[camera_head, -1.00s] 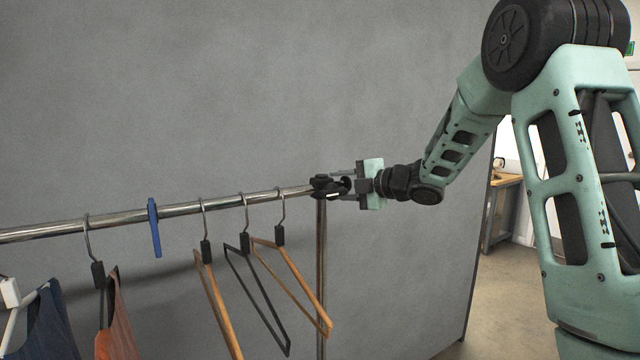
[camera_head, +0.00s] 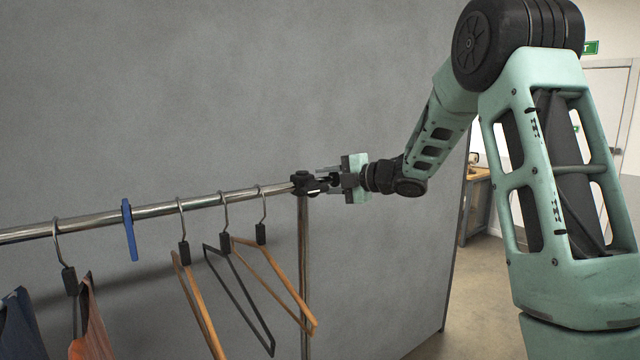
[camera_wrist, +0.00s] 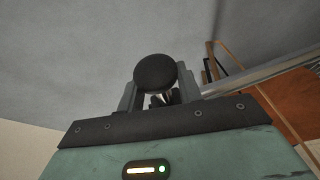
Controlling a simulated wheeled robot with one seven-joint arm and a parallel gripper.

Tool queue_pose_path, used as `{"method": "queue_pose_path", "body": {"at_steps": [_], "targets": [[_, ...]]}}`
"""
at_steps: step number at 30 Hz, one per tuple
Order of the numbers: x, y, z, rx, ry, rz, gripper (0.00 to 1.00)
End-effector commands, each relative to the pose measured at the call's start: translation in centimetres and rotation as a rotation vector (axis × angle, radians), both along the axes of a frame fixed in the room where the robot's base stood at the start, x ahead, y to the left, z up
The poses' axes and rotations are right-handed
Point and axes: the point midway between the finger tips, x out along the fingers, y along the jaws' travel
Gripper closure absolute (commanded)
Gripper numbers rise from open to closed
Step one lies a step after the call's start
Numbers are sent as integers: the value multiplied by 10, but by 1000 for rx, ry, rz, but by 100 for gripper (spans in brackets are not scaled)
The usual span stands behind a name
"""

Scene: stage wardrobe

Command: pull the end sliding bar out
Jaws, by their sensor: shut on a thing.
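The clothes rail (camera_head: 80,227) runs across the left of the head view to a black end joint (camera_head: 303,185) on top of an upright post. My gripper (camera_head: 328,180) is at this right end, its fingers lying along the rail's line just beyond the joint. In the wrist view a round black knob (camera_wrist: 155,73) sits between my two fingers, and my gripper is shut on it. I take the knob to be the end of the sliding bar.
Wooden and black hangers (camera_head: 238,285) hang near the post. A blue clip-like piece (camera_head: 130,230) is on the rail, with garments (camera_head: 92,320) farther left. A grey partition (camera_head: 230,80) stands behind. Open floor (camera_head: 470,295) shows at the right, with a workbench (camera_head: 472,205) beyond.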

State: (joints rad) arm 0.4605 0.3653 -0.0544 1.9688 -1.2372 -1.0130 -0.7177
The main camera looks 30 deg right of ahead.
Motion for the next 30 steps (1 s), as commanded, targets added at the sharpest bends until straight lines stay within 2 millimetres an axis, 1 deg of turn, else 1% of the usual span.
{"method": "queue_pose_path", "body": {"at_steps": [1, 5, 12, 18, 21, 24, 30], "targets": [[1, -14, -2, -2, 0, -7, 100], [2, -51, -3, -2, 0, -8, 100], [4, -127, -3, -5, 2, -7, 100], [5, -180, -2, -3, 1, -7, 100], [6, -199, -1, -3, 1, -5, 100], [7, -214, -1, -3, 2, -4, 100], [7, -228, -1, -2, 2, -4, 100]]}}
